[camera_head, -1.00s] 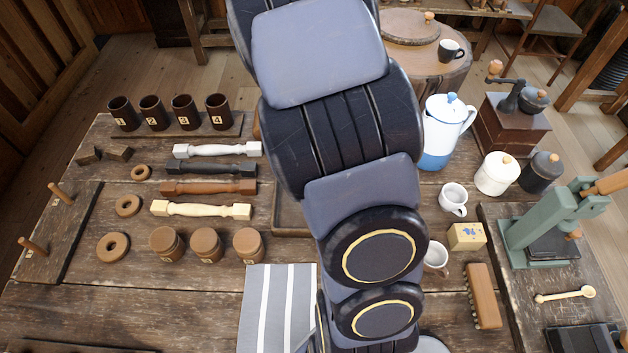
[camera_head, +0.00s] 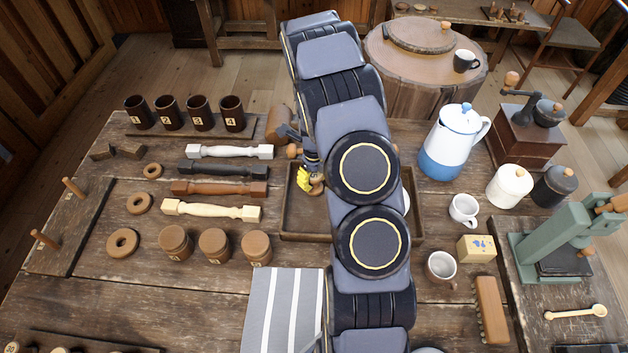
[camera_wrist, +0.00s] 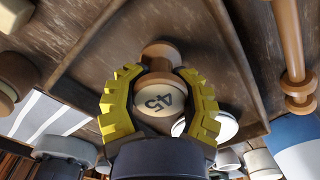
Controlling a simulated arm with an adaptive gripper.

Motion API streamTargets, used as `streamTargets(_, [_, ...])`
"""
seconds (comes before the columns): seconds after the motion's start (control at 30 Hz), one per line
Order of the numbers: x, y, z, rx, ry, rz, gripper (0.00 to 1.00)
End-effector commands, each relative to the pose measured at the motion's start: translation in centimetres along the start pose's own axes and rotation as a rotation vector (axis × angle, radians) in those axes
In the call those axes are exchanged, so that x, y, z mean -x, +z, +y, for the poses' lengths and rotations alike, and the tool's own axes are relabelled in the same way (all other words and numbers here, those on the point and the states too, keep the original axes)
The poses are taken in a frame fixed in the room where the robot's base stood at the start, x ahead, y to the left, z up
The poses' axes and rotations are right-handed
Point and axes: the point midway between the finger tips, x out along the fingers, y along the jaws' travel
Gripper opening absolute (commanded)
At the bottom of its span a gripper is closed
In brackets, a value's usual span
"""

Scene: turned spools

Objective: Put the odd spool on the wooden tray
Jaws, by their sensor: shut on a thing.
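My gripper (camera_wrist: 160,98) has yellow ribbed fingers shut around a turned wooden spool (camera_wrist: 158,55), with a pale end face that reads 45 upside down. In the head view my gripper (camera_head: 310,180) is over the left part of the wooden tray (camera_head: 302,237), and my arm covers much of the tray. The brown tray's floor and raised rim (camera_wrist: 108,52) also show behind the spool in the wrist view. I cannot tell whether the spool touches the tray floor.
Several turned spindles (camera_head: 212,210) lie left of the tray, with round wooden pots (camera_head: 214,245) in front of them. A striped cloth (camera_head: 283,310) lies in front. A blue and white pot (camera_head: 450,150) and cups (camera_head: 463,209) stand to the right. Numbered dark cups (camera_head: 200,112) stand back left.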

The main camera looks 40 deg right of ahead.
Motion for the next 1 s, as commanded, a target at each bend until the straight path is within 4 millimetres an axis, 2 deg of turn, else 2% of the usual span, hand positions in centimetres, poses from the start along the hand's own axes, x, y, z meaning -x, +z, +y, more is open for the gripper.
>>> streamTargets(0.07, [-0.9, -0.1, 0.1, 0.0, 0.002, 0.002, 0.01])
streamTargets(0.43, [-1.2, -0.1, 0.1, 0.0, 0.002, 0.002, 0.01])
streamTargets(0.47, [-1.2, 0.0, 0.1, 0.0, 0.001, 0.001, 0.47])
streamTargets(0.5, [-1.2, 0.0, 0.1, 0.0, 0.001, 0.001, 0.63])
streamTargets(0.53, [-1.2, 0.0, 0.1, 0.0, 0.001, 0.001, 0.73])
streamTargets(0.87, [-1.0, 0.0, 0.1, 0.0, 0.001, 0.0, 0.73])
streamTargets(1.0, [0.3, 0.1, -0.1, 0.0, -0.002, -0.003, 0.73])
